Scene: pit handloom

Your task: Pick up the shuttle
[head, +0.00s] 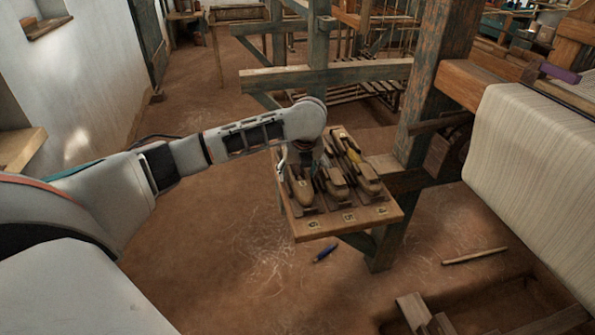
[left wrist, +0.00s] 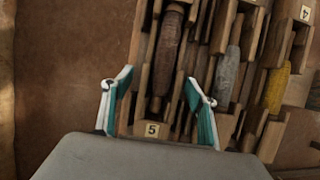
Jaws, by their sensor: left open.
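Several wooden shuttles lie side by side on a small wooden stand in the head view. The left one (head: 303,192) is nearest my left gripper (head: 300,166), which hangs over the stand. In the left wrist view my left gripper (left wrist: 160,80) is open, its teal and white fingers on either side of a shuttle with a reddish-brown bobbin (left wrist: 166,48). I cannot tell whether the fingers touch the shuttle. My right gripper is not in view.
Neighbouring shuttles with a grey bobbin (left wrist: 227,75) and a yellow bobbin (left wrist: 275,90) lie close to the right finger. The stand (head: 331,224) adjoins a loom post (head: 436,75). Cream cloth (head: 525,150) hangs at right.

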